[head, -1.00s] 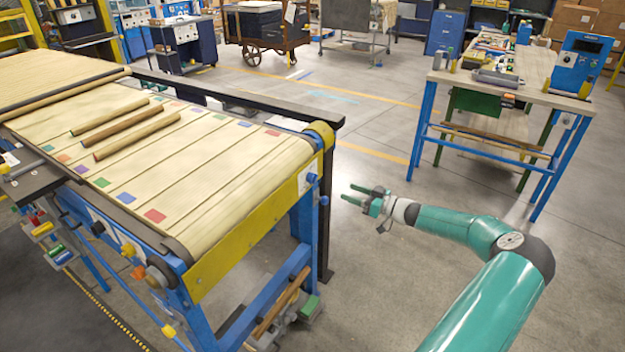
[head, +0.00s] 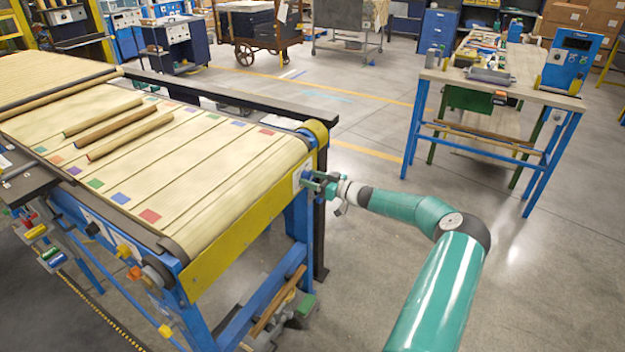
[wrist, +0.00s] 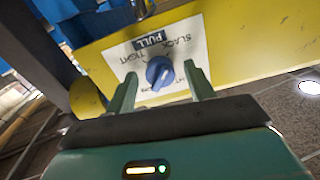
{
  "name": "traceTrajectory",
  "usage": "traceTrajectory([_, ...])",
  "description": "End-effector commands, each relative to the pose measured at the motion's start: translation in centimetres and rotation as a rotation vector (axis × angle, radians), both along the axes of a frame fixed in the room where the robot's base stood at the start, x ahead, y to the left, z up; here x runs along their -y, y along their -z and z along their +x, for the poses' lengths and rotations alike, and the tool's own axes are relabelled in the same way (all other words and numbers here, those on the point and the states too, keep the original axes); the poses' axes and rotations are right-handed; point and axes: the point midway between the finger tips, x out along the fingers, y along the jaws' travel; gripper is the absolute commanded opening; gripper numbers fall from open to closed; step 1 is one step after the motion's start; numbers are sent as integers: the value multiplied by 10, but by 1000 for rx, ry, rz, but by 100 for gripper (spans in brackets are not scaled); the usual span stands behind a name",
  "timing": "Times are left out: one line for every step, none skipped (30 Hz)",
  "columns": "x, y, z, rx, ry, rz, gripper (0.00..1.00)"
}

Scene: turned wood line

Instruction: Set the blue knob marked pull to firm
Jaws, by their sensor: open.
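The blue knob (wrist: 160,72) sits on a white label plate (wrist: 118,70) on the yellow end panel of the conveyor. In the wrist view the plate reads PULL, SLACK and TIGHT; other small lettering is partly hidden around the knob. I cannot tell surely which mark the knob points at. My gripper (wrist: 160,80) is open, with one finger on each side of the knob and a visible gap to it. In the head view my gripper (head: 316,182) is at the panel's right end and hides the knob.
The yellow panel (head: 250,220) runs along the end of the conveyor belt (head: 200,165), which carries wooden rods (head: 110,128). A dark rail and post (head: 320,240) stand close behind my gripper. A blue-legged workbench (head: 500,88) is at right. Floor between is clear.

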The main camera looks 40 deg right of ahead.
Motion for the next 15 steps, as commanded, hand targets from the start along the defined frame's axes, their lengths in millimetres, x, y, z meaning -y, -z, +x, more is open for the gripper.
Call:
traceTrajectory([0, 0, 0, 0, 0, 0, 54])
traceTrajectory([0, 0, 0, 0, 0, 0, 54])
traceTrajectory([0, 0, 0, 0, 0, 0, 54])
traceTrajectory([0, 0, 0, 0, 0, 0, 50])
traceTrajectory([0, 0, 0, 0, 0, 0, 44])
traceTrajectory([0, 0, 0, 0, 0, 0, 36])
traceTrajectory([0, 0, -1, 0, 0, 0, 30])
traceTrajectory([0, 0, -1, 0, 0, 0, 24])
traceTrajectory([0, 0, -1, 0, 0, 0, 16])
traceTrajectory([0, 0, -1, 0, 0, 0, 10])
traceTrajectory([0, 0, -1, 0, 0, 0, 9])
traceTrajectory([0, 0, -1, 0, 0, 0, 9])
traceTrajectory([0, 0, -1, 0, 0, 0, 9])
traceTrajectory([0, 0, -1, 0, 0, 1, 9])
traceTrajectory([0, 0, -1, -1, -1, 3, 9])
